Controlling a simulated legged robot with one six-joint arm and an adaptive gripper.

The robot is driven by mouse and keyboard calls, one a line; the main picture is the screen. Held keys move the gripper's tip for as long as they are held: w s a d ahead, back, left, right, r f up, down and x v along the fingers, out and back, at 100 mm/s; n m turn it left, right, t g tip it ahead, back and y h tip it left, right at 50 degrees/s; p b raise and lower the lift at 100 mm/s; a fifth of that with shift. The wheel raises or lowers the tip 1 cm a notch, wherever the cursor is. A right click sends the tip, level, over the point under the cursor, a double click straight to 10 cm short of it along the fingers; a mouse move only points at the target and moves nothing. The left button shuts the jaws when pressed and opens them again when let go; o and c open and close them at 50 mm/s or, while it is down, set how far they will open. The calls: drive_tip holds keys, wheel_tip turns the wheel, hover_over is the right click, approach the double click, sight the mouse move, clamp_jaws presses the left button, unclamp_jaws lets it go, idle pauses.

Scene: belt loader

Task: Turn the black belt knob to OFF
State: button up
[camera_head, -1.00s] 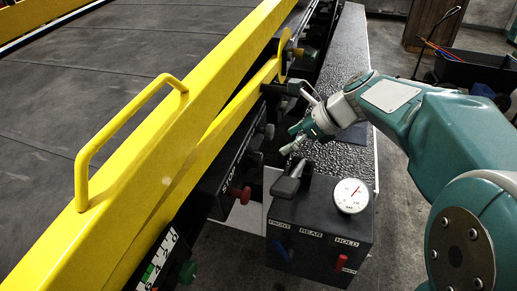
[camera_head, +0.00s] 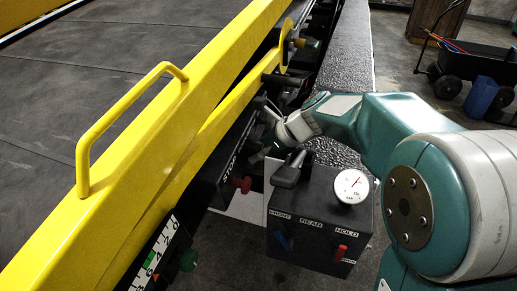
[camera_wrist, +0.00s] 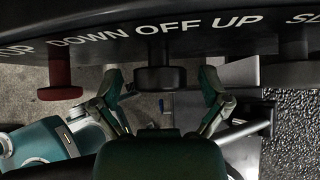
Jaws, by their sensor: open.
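The black belt knob (camera_wrist: 160,78) is in the middle of the wrist view, below the white DOWN OFF UP lettering on the dark panel (camera_wrist: 100,14). I cannot tell which way the knob points. My gripper (camera_wrist: 161,88) is open, with one finger on the left and one on the right of the knob in this view. Gaps show between the fingers and the knob, and I see no contact. In the head view my gripper (camera_head: 262,134) is at the side panel near the STOP lettering, and the knob is hidden or too small to make out there.
A red knob (camera_wrist: 60,80) is left of the black one. A dark control box (camera_head: 318,220) with a gauge (camera_head: 352,187) and black lever (camera_head: 288,172) stands below my arm. The yellow rail (camera_head: 150,170) runs along the belt (camera_head: 70,80).

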drive_tip(key=c, duration=1.1)
drive_tip(key=shift+t, duration=0.3)
drive_tip(key=shift+s+n+t+h, duration=0.15)
drive_tip(key=shift+n+t+h, duration=0.45)
drive_tip(key=shift+n+t, duration=0.9)
drive_tip(key=shift+t, duration=0.5)
drive_tip(key=o, duration=1.1)
wheel_tip(320, 180, up, 7)
hover_over(288, 168)
